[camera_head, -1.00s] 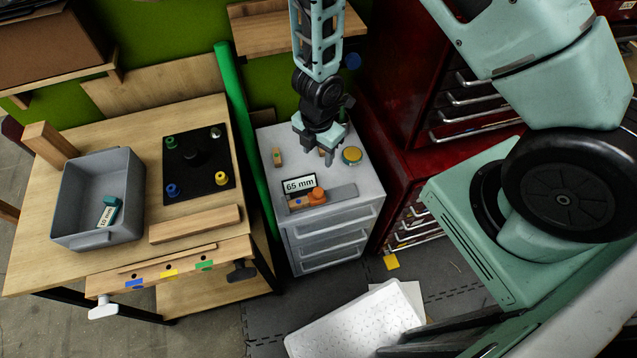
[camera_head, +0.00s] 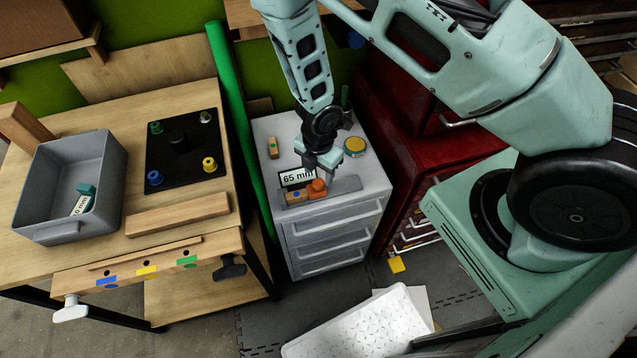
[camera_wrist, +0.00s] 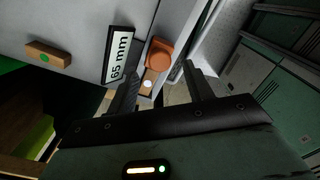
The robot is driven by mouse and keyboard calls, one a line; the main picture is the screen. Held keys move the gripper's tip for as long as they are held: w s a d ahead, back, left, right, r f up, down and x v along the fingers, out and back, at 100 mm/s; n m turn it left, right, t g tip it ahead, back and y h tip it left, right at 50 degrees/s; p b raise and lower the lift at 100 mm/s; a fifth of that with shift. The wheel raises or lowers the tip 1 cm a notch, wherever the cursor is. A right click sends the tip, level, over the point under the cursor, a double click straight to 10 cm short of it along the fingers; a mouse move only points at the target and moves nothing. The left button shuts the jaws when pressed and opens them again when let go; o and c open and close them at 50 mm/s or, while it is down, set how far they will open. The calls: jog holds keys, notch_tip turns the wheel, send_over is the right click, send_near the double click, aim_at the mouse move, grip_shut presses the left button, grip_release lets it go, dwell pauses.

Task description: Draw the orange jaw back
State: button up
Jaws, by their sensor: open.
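The orange jaw (camera_head: 317,188) sits on a grey slide on top of the white drawer cabinet, beside a wooden block (camera_head: 295,197) with a blue dot. A "65 mm" sign (camera_head: 297,177) stands just behind them. In the wrist view the orange jaw (camera_wrist: 160,53) shows ahead of the fingertips, with the sign (camera_wrist: 119,55) to its left. My gripper (camera_head: 325,163) is above and just behind the jaw in the head view. In the wrist view its two fingers (camera_wrist: 160,78) are spread apart, with nothing held between them.
The cabinet top (camera_head: 275,130) also holds a yellow round button (camera_head: 355,146) and a small wooden block with a green dot (camera_head: 272,148). A workbench with a grey bin (camera_head: 70,190) and a black peg board (camera_head: 187,155) stands left. A red tool cabinet (camera_head: 410,160) stands right.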

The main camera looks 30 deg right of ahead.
aim_at(318, 182)
jog(key=shift+f, duration=1.9)
grip_shut()
jog(key=shift+s+d+b, duration=0.15)
jog(key=shift+d+b, duration=0.35)
jog(key=shift+d, duration=0.5)
grip_release()
jog(key=shift+r, duration=0.5)
notch_tip(318, 182, up, 16)
jog(key=p, duration=0.9)
jog(key=shift+r, duration=0.25)
